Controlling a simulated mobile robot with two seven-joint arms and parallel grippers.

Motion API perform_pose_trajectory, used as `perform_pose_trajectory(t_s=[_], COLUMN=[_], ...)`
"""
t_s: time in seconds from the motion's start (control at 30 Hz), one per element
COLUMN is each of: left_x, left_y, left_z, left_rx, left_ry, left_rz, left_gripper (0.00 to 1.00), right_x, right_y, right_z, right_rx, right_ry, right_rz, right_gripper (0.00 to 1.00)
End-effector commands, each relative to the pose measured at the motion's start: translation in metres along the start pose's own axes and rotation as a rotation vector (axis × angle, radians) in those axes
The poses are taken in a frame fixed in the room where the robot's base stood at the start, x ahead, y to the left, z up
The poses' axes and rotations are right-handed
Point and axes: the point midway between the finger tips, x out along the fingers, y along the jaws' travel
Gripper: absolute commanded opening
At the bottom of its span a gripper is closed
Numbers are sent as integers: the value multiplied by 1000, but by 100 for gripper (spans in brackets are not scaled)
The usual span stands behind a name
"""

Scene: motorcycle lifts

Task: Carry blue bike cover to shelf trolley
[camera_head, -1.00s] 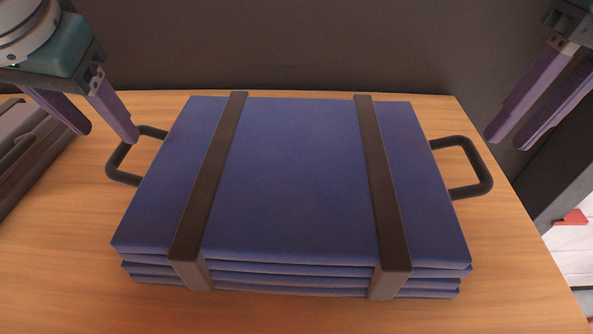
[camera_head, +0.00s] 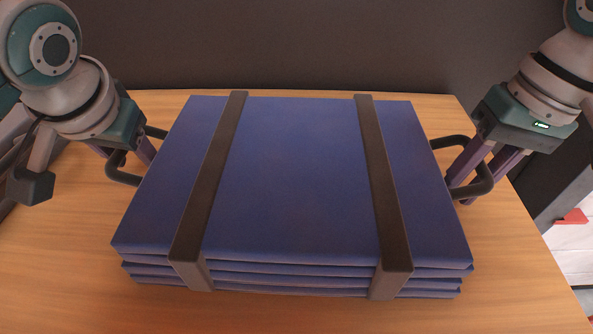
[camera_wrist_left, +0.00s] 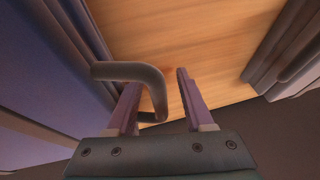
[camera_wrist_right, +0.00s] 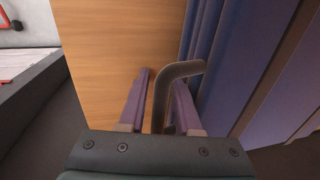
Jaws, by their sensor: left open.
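The blue bike cover (camera_head: 300,180) is a folded stack with two dark straps, lying flat on a wooden surface. It has a dark loop handle at each side. My left gripper (camera_head: 128,158) is at the left handle (camera_head: 117,172). In the left wrist view its open fingers (camera_wrist_left: 158,80) stand either side of the handle bar (camera_wrist_left: 125,71). My right gripper (camera_head: 461,190) is at the right handle (camera_head: 487,175). In the right wrist view its fingers (camera_wrist_right: 164,80) are apart with the handle bar (camera_wrist_right: 165,85) between them. The shelf trolley cannot be made out.
The wooden tabletop (camera_head: 50,270) is bare in front of the cover. A dark wall (camera_head: 300,45) stands behind it. A grey-brown object (camera_wrist_left: 295,50) lies beyond the left handle. A red item (camera_head: 572,217) shows on a pale surface past the right table edge.

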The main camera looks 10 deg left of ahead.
Motion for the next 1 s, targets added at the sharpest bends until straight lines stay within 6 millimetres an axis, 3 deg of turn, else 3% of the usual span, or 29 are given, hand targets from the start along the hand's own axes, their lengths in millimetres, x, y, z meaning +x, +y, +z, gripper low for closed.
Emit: perform_pose_trajectory(t_s=[0.1,0.37,0.57,1.0], left_x=[0,0,0,0], left_y=[0,0,0,0], left_z=[0,0,0,0], left_rx=[0,0,0,0], left_ry=[0,0,0,0], left_rz=[0,0,0,0], left_gripper=[51,22,0,0], right_x=[0,0,0,-1], right_y=[0,0,0,0], right_z=[0,0,0,0], right_rx=[0,0,0,0], right_ry=[0,0,0,0], right_rz=[0,0,0,0], right_gripper=[31,2,0,0])
